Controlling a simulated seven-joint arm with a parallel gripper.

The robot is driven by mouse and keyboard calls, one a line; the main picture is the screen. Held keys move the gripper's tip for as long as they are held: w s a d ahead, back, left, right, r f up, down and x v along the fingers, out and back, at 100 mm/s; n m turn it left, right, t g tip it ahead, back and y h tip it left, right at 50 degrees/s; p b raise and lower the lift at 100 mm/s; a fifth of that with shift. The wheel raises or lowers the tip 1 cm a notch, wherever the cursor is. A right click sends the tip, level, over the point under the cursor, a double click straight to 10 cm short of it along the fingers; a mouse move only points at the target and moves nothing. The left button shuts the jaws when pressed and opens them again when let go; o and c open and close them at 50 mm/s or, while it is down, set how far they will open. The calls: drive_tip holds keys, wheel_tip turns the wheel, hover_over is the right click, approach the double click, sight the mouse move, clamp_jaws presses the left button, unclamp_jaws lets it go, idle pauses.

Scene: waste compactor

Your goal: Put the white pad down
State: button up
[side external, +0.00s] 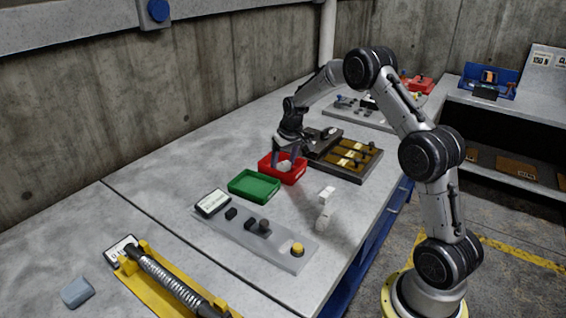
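My gripper (287,158) points down over the red tray (290,180) on the grey bench. A small whitish thing (285,166), perhaps the white pad, shows at the fingertips, inside the tray's outline. At this size I cannot tell whether the fingers are closed on it or whether it touches the tray floor. The fingers and the tray's wall hide part of it. White blocks (325,205) stand apart on the bench, in front and to the right of the tray.
A green tray (254,186) sits just left of the red one. A board with brass-coloured parts (350,160) lies close on the right. A grey control panel (255,238) with knobs and a yellow fixture (165,280) are nearer. Bare bench lies left of the trays.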

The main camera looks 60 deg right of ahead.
drive_tip(key=shift+r, duration=0.15)
drive_tip(key=s+a+r, duration=0.4)
drive_tip(key=r, duration=0.5)
drive_tip(key=s+a+r, duration=0.4)
drive_tip(key=r, duration=0.5)
drive_tip(key=s+a+r+n+t, duration=0.1)
drive_tip(key=s+a+r+n, duration=0.1)
drive_tip(key=s+a, duration=0.55)
drive_tip(key=s+a+r+n+t, duration=0.15)
drive_tip(key=s+a, duration=0.35)
drive_tip(key=s, duration=0.5)
drive_tip(key=s+a+f+y, duration=0.1)
drive_tip(key=s+a+f, duration=0.1)
drive_tip(key=s, duration=0.6)
drive_tip(key=shift+s+f, duration=0.2)
drive_tip(key=shift+f, duration=0.3)
drive_tip(key=shift+a+n, duration=0.1)
drive_tip(key=shift+n, duration=0.15)
